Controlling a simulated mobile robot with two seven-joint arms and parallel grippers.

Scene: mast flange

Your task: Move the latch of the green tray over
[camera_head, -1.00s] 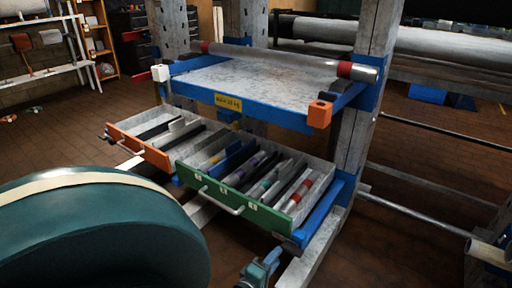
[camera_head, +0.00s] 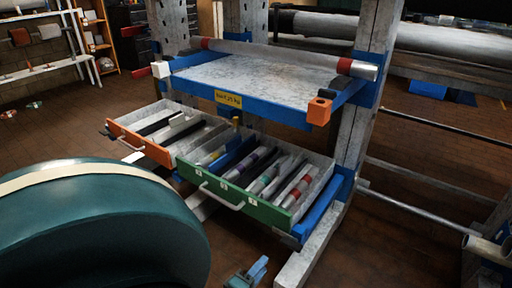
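The green tray (camera_head: 234,199) is pulled out below the blue-framed shelf. It has a pale bar handle (camera_head: 219,201) and white number labels on its front, and dividers with several rods and tubes inside. I cannot pick out its latch for certain; a small dark and yellowish post (camera_head: 236,122) stands at the tray's back, under the shelf edge. My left gripper (camera_head: 247,275) shows at the bottom edge, partly cut off, in front of and below the tray and apart from it. Its finger gap cannot be made out. My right gripper is not in view.
An orange tray (camera_head: 139,143) is pulled out to the left of the green one. The blue shelf (camera_head: 265,101) carries a long roller (camera_head: 290,57) and an orange corner block (camera_head: 319,111). Grey posts (camera_head: 352,130) and horizontal bars stand at the right.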

